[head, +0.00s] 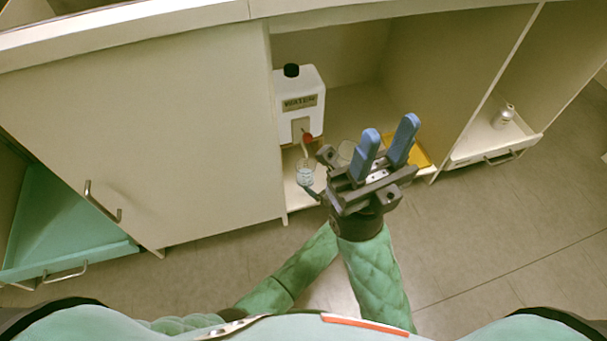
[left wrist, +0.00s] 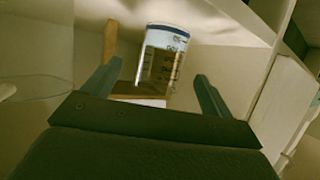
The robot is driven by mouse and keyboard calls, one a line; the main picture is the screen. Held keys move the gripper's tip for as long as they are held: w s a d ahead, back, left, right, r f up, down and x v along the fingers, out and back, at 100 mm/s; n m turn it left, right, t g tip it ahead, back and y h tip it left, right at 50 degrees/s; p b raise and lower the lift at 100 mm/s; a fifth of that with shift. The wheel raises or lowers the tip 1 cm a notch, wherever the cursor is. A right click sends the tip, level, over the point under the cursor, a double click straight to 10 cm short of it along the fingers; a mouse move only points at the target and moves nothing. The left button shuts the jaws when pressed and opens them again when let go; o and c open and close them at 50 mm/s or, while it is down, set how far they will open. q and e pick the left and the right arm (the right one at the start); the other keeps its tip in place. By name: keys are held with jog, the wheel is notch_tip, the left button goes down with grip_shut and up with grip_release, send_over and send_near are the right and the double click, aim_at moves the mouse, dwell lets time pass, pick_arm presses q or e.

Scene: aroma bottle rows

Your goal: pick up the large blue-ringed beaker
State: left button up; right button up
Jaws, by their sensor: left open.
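The large blue-ringed beaker (left wrist: 162,52) is clear, with blue markings and a blue band at its rim. In the left wrist view it is upright, beyond and between the fingers of my left gripper (left wrist: 159,72), which is open and empty. In the head view a bluish beaker (head: 305,174) stands under the spout of a white container, and a paler rounded vessel (head: 346,149) is partly hidden; I cannot tell for sure which one the wrist view shows. My left gripper is mostly hidden there. My right gripper (head: 388,132) is open and empty, in front.
The white container (head: 300,95) with a black cap and red tap stands in the open cabinet. An orange tray (head: 421,157) lies right of it. A closed cabinet door (head: 150,130) is at left. A drawer (head: 490,145) at right holds a small bottle (head: 503,116).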

aim_at(311, 178)
pick_arm(q)
jog(key=shift+a+b+x, duration=0.25)
jog(key=shift+b+x, duration=0.6)
jog(key=shift+x, duration=2.6)
jog(key=shift+s+r, duration=0.1)
jog(key=shift+s, duration=0.05)
jog(key=shift+c, duration=0.5)
jog(key=c, duration=1.1)
